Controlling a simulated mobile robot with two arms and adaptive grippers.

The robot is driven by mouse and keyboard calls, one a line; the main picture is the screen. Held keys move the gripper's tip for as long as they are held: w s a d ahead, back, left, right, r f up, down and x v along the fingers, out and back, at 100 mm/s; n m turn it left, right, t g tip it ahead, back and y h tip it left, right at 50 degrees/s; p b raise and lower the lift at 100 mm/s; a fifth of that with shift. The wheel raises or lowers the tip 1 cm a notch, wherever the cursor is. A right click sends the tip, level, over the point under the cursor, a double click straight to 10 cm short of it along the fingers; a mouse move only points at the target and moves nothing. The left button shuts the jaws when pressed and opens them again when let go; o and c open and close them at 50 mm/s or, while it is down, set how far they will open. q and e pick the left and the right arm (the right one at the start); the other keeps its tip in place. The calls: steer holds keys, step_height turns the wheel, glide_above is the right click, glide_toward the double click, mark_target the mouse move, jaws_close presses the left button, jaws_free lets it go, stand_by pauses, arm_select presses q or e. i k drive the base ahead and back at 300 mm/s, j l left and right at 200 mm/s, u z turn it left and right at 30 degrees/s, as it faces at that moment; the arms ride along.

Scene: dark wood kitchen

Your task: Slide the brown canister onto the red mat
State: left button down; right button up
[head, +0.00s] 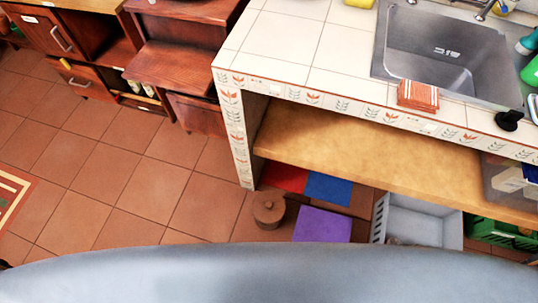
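The brown canister (268,210) is round with a knobbed lid. It stands upright on the tiled floor, just in front of the counter's open lower space. The red mat (284,178) lies on the floor under the wooden shelf, behind the canister and partly hidden by the shelf and counter leg. The canister appears off the mat, on its near side. Neither of my grippers shows in the head view.
A blue mat (328,189) adjoins the red one, and a purple block or mat (322,225) lies nearer. A grey crate (420,222) and green crate (497,235) stand right. The tiled counter leg (238,140) is left of the red mat.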

mark_target(269, 212)
steer(key=k+j+z, duration=0.1)
steer(key=k, duration=1)
